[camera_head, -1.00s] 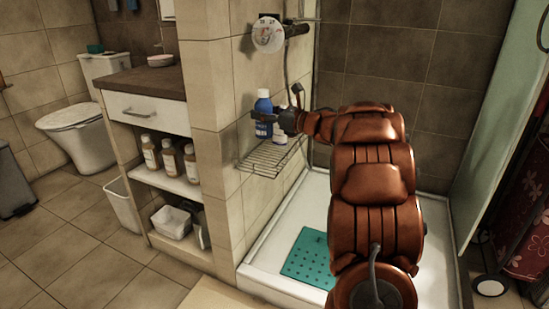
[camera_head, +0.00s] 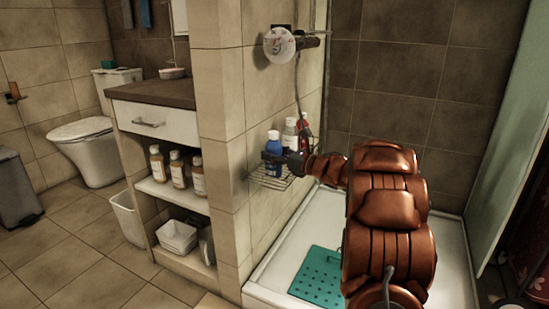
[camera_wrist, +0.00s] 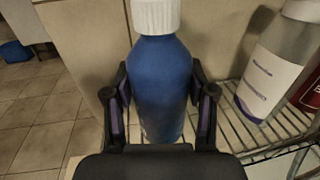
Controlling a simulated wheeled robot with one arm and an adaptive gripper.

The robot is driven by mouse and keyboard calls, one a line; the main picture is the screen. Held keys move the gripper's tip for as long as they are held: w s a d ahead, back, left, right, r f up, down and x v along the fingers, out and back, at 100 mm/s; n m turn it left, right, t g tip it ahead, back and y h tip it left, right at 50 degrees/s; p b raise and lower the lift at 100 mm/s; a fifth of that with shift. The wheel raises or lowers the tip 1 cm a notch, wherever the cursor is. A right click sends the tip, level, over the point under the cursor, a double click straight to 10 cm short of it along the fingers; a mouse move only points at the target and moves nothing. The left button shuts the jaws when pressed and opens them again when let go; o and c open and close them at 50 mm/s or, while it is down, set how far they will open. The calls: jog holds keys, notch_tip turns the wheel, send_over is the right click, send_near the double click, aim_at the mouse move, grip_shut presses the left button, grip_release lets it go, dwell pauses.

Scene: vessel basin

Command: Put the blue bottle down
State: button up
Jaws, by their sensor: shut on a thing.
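The blue bottle (camera_head: 274,152) with a white cap is upright at the wire shelf (camera_head: 268,181) on the tiled shower wall. My gripper (camera_head: 280,158) is shut on it from the right. In the wrist view the blue bottle (camera_wrist: 162,85) stands between my two gripper fingers (camera_wrist: 160,108), with its cap cut off at the top. The wire shelf (camera_wrist: 235,128) shows to the right of the bottle. The bottle's base is hidden by my gripper, so I cannot tell if it touches the wires.
A white bottle (camera_head: 289,133) and a red bottle (camera_head: 304,127) stand on the shelf beside the blue one. A round white shower fitting (camera_head: 279,44) is on the wall above. The shower tray (camera_head: 270,275) with a teal mat (camera_head: 320,277) lies below.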

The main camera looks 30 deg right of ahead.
jog(key=shift+f, duration=0.2)
jog(key=o, duration=1.3)
jog(key=shift+r, duration=0.1)
jog(key=shift+r, duration=0.15)
jog(key=p+v, duration=0.2)
jog(key=v, duration=1)
jog(key=shift+w, duration=0.1)
